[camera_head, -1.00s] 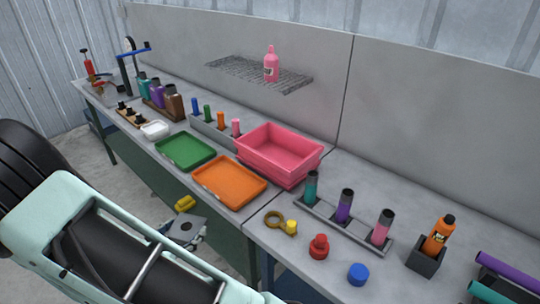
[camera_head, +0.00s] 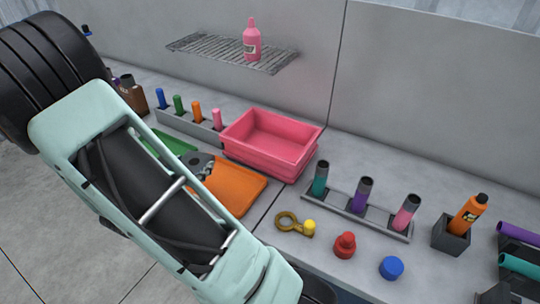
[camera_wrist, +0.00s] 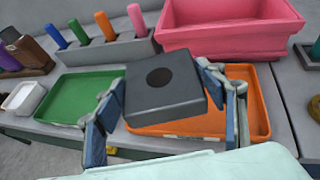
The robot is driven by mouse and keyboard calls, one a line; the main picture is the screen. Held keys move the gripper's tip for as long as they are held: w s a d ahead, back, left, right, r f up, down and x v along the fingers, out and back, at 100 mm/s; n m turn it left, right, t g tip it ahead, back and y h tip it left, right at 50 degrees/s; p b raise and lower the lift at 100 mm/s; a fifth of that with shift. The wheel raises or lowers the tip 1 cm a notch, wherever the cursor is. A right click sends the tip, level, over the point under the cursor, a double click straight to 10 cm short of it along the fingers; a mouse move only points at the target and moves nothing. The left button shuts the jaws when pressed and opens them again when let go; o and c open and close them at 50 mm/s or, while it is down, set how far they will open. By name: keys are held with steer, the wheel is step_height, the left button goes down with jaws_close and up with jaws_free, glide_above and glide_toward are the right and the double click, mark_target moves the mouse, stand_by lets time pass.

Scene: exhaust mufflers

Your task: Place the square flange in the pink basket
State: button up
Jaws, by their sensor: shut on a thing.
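The square flange (camera_wrist: 160,92) is a dark grey block with a round hole in its top face. My gripper (camera_wrist: 168,98) is shut on it, with blue-grey fingers at its left and right sides. In the head view the flange (camera_head: 201,161) shows only in part, by the left end of the orange tray, with my arm hiding much around it. The pink basket (camera_head: 237,150) stands behind and to the right of the flange, against the back of the bench. It also shows at the top of the wrist view (camera_wrist: 230,38), and its inside looks empty in the head view.
An orange tray (camera_head: 248,193) lies below the flange, with a green tray (camera_wrist: 80,95) to its left. A rack of coloured pegs (camera_head: 192,120) stands left of the basket. A rack of tubes (camera_head: 335,201) stands to its right. A wire shelf (camera_head: 215,50) holding a pink bottle hangs above.

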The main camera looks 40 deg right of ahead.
steer(key=s+d+r+m+g+b, duration=0.1)
steer(key=s+d+r, duration=0.25)
steer(key=d, duration=0.55)
steer(key=s+d+r+m+g+h+b, duration=0.1)
steer(key=s+d+r+b, duration=0.15)
steer(key=s+d, duration=0.4)
steer(key=s+d+r, duration=0.2)
steer(key=d+r, duration=0.1)
steer(key=d, duration=0.8)
steer(key=s+d+r+m+g+b, duration=0.1)
steer(key=s+d+r, duration=0.15)
steer(key=s, duration=0.25)
steer(key=s+d+r+b, duration=0.1)
steer(key=s+d, duration=0.2)
steer(key=s, duration=0.2)
steer(key=w+d+f+p, duration=0.2)
steer(key=w+d+f, duration=0.1)
steer(key=w+f, duration=0.9)
steer(key=shift+w+f, duration=0.35)
steer(key=shift+w, duration=0.55)
steer(key=shift+f, duration=0.3)
